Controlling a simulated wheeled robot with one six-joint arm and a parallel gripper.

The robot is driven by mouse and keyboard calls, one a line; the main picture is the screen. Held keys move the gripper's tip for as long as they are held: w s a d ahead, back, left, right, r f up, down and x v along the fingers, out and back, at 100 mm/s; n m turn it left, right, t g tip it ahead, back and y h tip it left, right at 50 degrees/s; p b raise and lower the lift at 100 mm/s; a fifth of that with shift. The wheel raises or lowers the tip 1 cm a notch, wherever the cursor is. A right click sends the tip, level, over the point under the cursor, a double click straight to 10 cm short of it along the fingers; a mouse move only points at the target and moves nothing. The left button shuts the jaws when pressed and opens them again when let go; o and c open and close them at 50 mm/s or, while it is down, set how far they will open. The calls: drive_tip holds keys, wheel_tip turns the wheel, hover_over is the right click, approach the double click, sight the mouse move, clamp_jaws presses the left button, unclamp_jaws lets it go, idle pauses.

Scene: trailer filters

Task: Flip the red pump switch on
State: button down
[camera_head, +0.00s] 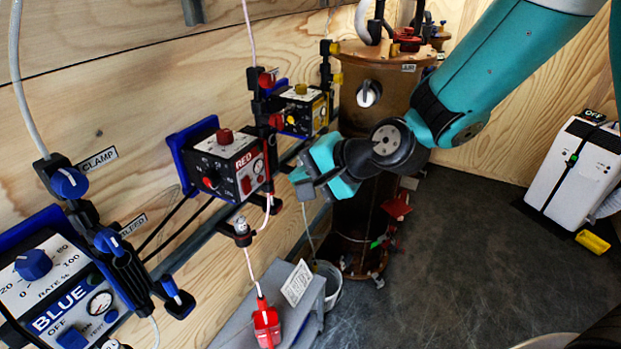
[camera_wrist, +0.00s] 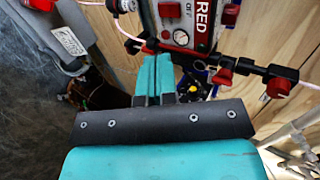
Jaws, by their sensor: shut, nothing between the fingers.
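The red pump box (camera_head: 224,158) is mounted on the left wall, its front marked RED. What looks like its red switch (camera_head: 246,186) is low on the front; in the wrist view the switch (camera_wrist: 168,10) shows near the top edge beside small OFF lettering. My gripper (camera_head: 299,178) is to the right of the box, apart from its front in the head view. The exact gap to the switch cannot be told.
A black bracket with red clamps (camera_head: 267,79) and a tube stand right of the box. The blue pump (camera_head: 75,300) is nearer, the yellow pump (camera_head: 303,108) farther along the wall. A brown drum (camera_head: 385,90) stands behind my gripper. Dark floor (camera_head: 450,260) lies open right.

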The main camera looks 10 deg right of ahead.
drive_tip(key=shift+v, duration=1)
drive_tip(key=s+d+r+n+g+h, duration=0.1)
drive_tip(key=s+n+g, duration=0.1)
drive_tip(key=s+n, duration=0.3)
drive_tip(key=s+d+r+n+g+h, duration=0.2)
drive_tip(key=s+n, duration=0.3)
drive_tip(key=s, duration=0.4)
drive_tip(key=s+d+r+n+g+h, duration=0.1)
drive_tip(key=s+d+r+n+g, duration=0.1)
drive_tip(key=s, duration=0.5)
drive_tip(key=n+g, duration=0.1)
drive_tip(key=n, duration=0.1)
drive_tip(key=shift+s+n+h, duration=0.25)
drive_tip(key=shift+n+h, duration=0.05)
drive_tip(key=shift+n, duration=0.1)
drive_tip(key=shift+r, duration=0.1)
